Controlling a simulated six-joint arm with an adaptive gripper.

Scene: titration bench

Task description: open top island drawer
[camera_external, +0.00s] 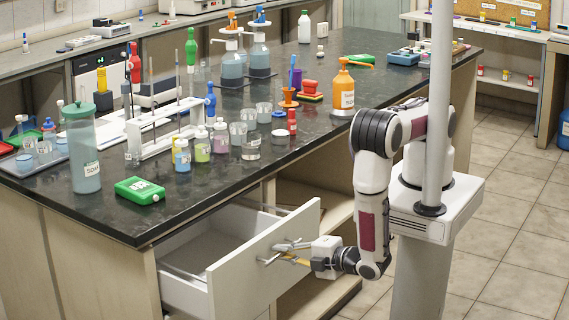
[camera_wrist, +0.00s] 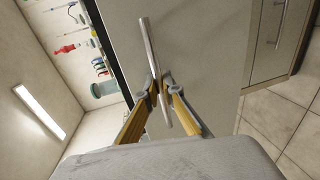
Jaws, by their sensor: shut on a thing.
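The top island drawer (camera_external: 262,262) is a white drawer pulled well out from under the black bench top, and its inside shows empty. Its metal bar handle (camera_wrist: 149,50) is on the front panel. My gripper (camera_external: 280,254) is at the drawer front, at the handle. In the wrist view my gripper (camera_wrist: 161,88) has its two yellow-and-grey fingers closed around the bar, one on each side. The front panel (camera_wrist: 205,45) fills the middle of that view. In the external view the fingers partly hide the handle.
The island's black top (camera_external: 330,150) carries bottles, beakers and a white stand (camera_external: 165,125). A green box (camera_external: 140,190) lies near the front corner above the drawer. Open shelves (camera_external: 310,210) are right of the drawer. The tiled floor (camera_external: 510,230) is clear at right.

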